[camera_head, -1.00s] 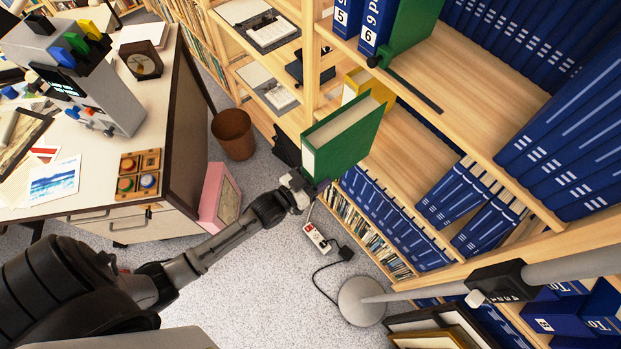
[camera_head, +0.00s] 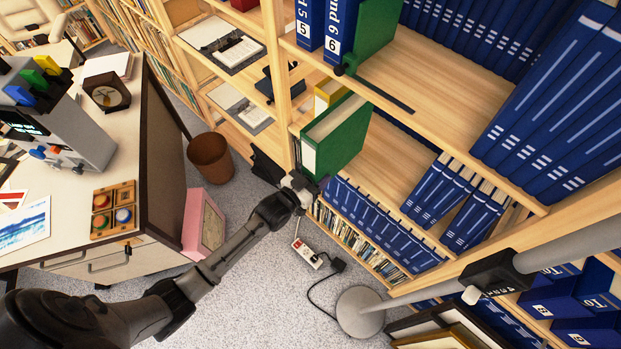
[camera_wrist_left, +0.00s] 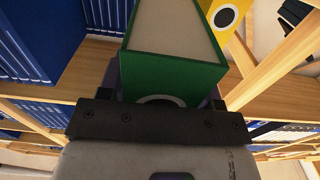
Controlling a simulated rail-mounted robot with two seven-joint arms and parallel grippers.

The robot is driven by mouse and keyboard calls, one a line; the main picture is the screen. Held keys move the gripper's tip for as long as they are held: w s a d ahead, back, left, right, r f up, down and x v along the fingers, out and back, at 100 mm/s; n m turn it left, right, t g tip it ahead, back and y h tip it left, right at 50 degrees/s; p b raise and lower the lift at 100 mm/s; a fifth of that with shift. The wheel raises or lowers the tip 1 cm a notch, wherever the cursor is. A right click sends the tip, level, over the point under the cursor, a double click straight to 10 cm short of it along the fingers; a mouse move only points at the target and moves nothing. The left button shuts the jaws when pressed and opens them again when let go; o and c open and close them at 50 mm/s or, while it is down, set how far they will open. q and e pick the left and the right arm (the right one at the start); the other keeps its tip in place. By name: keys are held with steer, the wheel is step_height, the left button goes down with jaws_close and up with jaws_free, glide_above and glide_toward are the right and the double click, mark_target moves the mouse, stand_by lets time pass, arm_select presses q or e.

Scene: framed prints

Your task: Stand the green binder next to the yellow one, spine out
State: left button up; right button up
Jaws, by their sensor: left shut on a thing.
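The green binder (camera_head: 342,140) is upright in the head view, at the front of a middle shelf of the wooden bookcase. My left gripper (camera_head: 301,188) is shut on its lower near end. In the left wrist view the green binder (camera_wrist_left: 172,72) fills the space ahead of the gripper (camera_wrist_left: 160,105). The yellow binder (camera_head: 326,92) stands just behind and left of it, partly hidden; its yellow side with a round hole (camera_wrist_left: 228,20) shows in the wrist view. I cannot tell whether the green binder touches the shelf. My right gripper is not seen.
The wooden shelf (camera_head: 395,165) right of the green binder is partly bare, with leaning blue volumes (camera_head: 440,190) farther right. A wooden upright (camera_head: 280,75) stands to the left. Below are a lamp base (camera_head: 360,312) and a power strip (camera_head: 306,253); a desk (camera_head: 165,130) stands left.

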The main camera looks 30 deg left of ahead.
arm_select(q)
steer(key=shift+w+d+b, duration=0.2)
steer(key=shift+w+b, duration=0.1)
steer(key=shift+w, duration=0.65)
steer(key=shift+w+d+b, duration=0.2)
steer(key=shift+w+b, duration=0.1)
steer(key=shift+w, duration=0.6)
steer(key=shift+w+d+f+b, duration=0.15)
steer(key=shift+w+b, duration=0.25)
steer(key=shift+w, duration=0.5)
steer(key=shift+w+d+r+b, duration=0.15)
steer(key=shift+w+b, duration=0.25)
steer(key=shift+w, duration=0.45)
steer(key=shift+w+d+f+b, duration=0.15)
steer(key=shift+w+d+b, duration=0.2)
steer(key=shift+w, duration=0.55)
steer(key=shift+w+d+f+b, duration=0.1)
steer(key=shift+w+d+b, duration=0.1)
steer(key=shift+w+b, duration=0.85)
steer(key=shift+w+d+f+b, duration=0.15)
steer(key=shift+w+b, duration=0.35)
steer(key=shift+w, duration=0.95)
steer(key=shift+f, duration=0.45)
